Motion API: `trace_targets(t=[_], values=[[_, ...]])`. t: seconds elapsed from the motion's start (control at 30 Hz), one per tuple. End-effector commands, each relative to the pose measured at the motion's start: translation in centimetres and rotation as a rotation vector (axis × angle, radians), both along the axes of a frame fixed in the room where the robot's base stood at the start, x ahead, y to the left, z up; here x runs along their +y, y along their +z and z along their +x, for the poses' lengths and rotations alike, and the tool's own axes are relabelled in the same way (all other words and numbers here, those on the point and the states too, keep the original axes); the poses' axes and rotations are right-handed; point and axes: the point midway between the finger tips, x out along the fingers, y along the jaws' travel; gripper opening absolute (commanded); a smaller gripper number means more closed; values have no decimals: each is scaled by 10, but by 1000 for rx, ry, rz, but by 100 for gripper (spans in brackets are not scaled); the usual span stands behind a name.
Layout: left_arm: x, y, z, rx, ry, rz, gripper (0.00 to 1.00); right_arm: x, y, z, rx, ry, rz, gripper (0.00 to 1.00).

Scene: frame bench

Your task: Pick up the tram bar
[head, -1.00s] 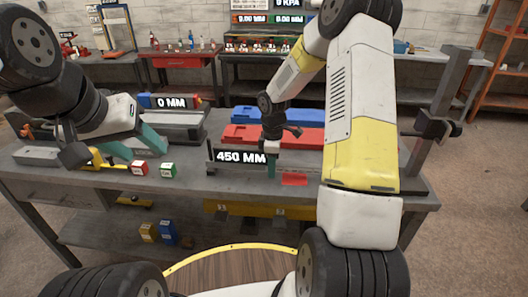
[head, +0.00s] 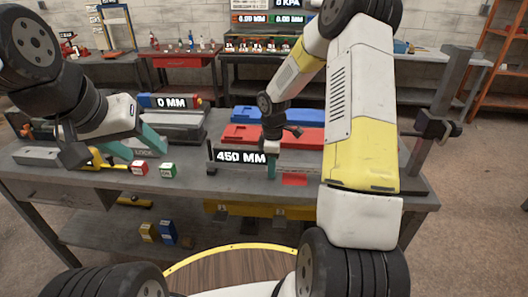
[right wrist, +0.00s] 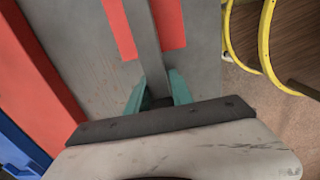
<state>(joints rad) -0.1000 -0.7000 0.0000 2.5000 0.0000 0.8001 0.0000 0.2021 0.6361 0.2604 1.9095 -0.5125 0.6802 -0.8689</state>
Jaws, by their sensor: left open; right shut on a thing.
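The tram bar, a long grey bar (right wrist: 143,35), runs up the right wrist view from between my right gripper's teal fingers (right wrist: 158,97). The fingers are shut on it, one on each side. In the head view, my right gripper (head: 271,168) points down at the bench, beside a black "450 MM" label (head: 241,157). That label and my arm hide much of the bar there. I cannot tell whether it touches the bench. My left gripper (head: 134,146) is open at the left of the bench, its teal fingers apart, above a yellow-handled tool (head: 98,163).
Red (head: 245,133) and blue (head: 300,115) long blocks lie behind my right gripper. A red cube (head: 140,168) and a green cube (head: 168,170) sit near my left gripper. A grey post with a clamp (head: 437,125) stands at the bench's right end.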

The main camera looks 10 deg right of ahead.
Motion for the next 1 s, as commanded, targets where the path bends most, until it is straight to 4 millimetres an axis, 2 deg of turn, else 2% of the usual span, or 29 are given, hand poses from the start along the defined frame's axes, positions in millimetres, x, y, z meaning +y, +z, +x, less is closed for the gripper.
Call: trace_targets(t=[0.37,0.73,1.0], values=[[0,0,0,0,0,0,53,0,6,1,-4,0,0,0],[0,0,0,0,0,0,53,0,38,2,-7,0,-1,0],[0,0,0,0,0,0,53,0,41,-38,-2,1,-2,0]])
